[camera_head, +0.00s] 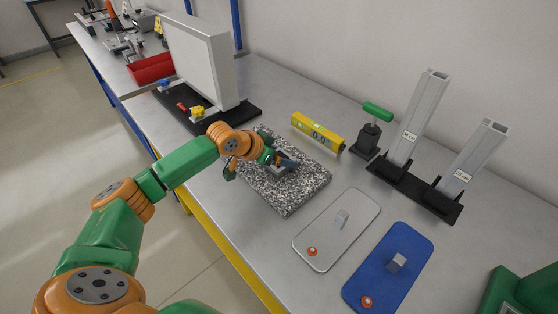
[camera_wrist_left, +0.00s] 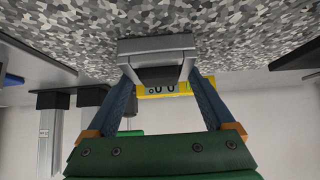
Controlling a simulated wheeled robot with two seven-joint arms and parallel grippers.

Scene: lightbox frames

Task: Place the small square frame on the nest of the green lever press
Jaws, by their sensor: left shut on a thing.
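The small square frame (camera_head: 281,170) is grey and is at the speckled granite plate (camera_head: 299,196). My left gripper (camera_head: 283,162) is shut on it. The left wrist view shows the frame (camera_wrist_left: 155,46) between the two blue fingers of the left gripper (camera_wrist_left: 159,76), close to the granite; I cannot tell whether it touches. A black device with a green handle (camera_head: 378,112) stands behind the plate to the right. A dark green body (camera_head: 530,292) is cut off at the lower right edge. I cannot make out the press nest. My right gripper is not in view.
A yellow level (camera_head: 317,132) lies behind the plate. Two grey profiles (camera_head: 417,115) stand on black bases at the right. A grey plate (camera_head: 325,241) and a blue plate (camera_head: 383,282) lie in front. A white panel (camera_head: 203,62) stands at the left on a black base.

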